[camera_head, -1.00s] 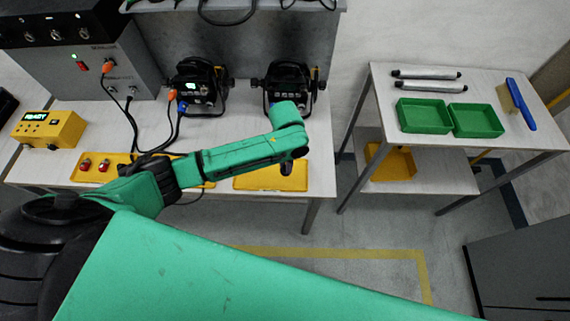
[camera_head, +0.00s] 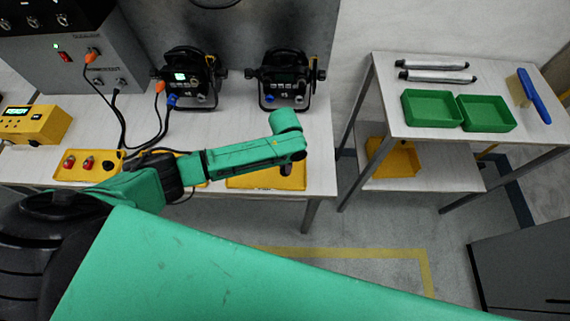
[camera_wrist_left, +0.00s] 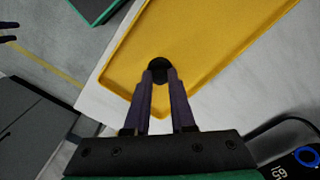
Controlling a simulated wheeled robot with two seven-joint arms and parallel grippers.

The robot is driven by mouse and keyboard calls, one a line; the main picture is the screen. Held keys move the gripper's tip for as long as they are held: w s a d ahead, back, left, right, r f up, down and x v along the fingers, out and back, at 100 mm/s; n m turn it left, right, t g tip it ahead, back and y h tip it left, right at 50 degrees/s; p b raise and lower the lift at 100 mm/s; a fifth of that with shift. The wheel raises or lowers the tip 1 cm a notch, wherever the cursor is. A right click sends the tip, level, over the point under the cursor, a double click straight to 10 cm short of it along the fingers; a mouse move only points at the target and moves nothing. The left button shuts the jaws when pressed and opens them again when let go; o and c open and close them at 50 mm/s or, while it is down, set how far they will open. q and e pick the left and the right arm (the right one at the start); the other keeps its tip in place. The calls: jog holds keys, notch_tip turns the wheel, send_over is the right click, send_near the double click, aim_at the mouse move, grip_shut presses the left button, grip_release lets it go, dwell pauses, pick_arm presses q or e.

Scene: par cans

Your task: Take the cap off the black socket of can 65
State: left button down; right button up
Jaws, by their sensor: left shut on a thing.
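Can 65, which I take to be the right-hand black can (camera_head: 286,78), stands on the white bench with a lit-less front panel and a blue socket at lower left. Its black socket is too small to read clearly. A corner of a can with a blue ring (camera_wrist_left: 306,156) shows in the left wrist view. My left gripper (camera_wrist_left: 160,76) is shut on a small round black cap (camera_wrist_left: 159,64), above the yellow tray (camera_wrist_left: 205,35). In the head view my left gripper (camera_head: 286,169) is mostly hidden under my green wrist.
Another can (camera_head: 187,78) with orange and blue plugs stands left. A yellow box (camera_head: 35,124) and a tray with red-topped pieces (camera_head: 78,161) are at the bench's left. A side table (camera_head: 430,139) holds green bins (camera_head: 432,108), tubes and a blue brush.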

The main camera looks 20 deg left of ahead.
pick_arm(q)
jog(key=shift+s+r, duration=0.1)
jog(key=shift+s, duration=0.05)
jog(key=c, duration=0.7)
grip_release()
notch_tip(320, 180, up, 14)
jog(key=shift+r+b, duration=0.25)
jog(key=shift+b, duration=0.3)
